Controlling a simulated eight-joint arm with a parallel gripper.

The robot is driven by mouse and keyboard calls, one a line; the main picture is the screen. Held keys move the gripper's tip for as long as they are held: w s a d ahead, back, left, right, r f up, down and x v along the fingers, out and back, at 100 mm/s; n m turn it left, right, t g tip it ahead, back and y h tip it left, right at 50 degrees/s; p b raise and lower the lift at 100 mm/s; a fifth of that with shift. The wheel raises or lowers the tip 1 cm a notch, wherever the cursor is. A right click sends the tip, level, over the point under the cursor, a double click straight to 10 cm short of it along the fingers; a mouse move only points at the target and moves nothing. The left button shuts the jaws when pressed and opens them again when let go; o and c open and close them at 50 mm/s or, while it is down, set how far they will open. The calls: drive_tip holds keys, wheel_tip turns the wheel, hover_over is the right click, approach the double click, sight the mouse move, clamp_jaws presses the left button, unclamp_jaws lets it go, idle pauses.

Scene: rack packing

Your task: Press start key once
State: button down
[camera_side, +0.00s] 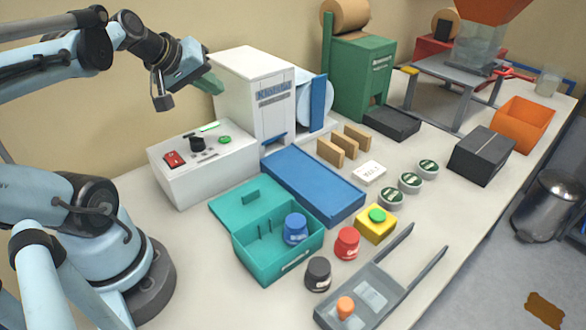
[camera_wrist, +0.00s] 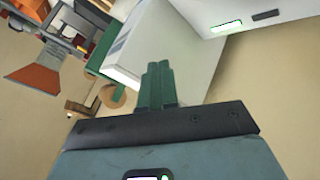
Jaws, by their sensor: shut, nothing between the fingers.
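A white control box (camera_side: 200,178) stands at the left of the table. Its top carries a round green button (camera_side: 225,139), a black knob (camera_side: 197,144), a red switch (camera_side: 174,160) and a green lit strip. A yellow box (camera_side: 372,231) with a round green button (camera_side: 377,215) sits near the front middle. No start label is readable on either button. My gripper (camera_side: 214,88) is above and behind the control box, apart from it, beside the white machine. Its green fingers (camera_wrist: 160,75) are together and empty. The wrist view shows the box's lit strip (camera_wrist: 226,26), but neither green button.
The white machine (camera_side: 252,100) stands close to my gripper. A blue tray (camera_side: 312,185), teal open box (camera_side: 270,262), red jar (camera_side: 347,243) and black jar (camera_side: 318,274) fill the front middle. A green machine (camera_side: 358,78) stands behind. Air above the control box is clear.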

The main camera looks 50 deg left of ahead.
sight(221, 140)
drive_tip(key=shift+f, duration=4.45)
drive_tip(key=shift+f, duration=0.1)
drive_tip(key=shift+f, duration=0.3)
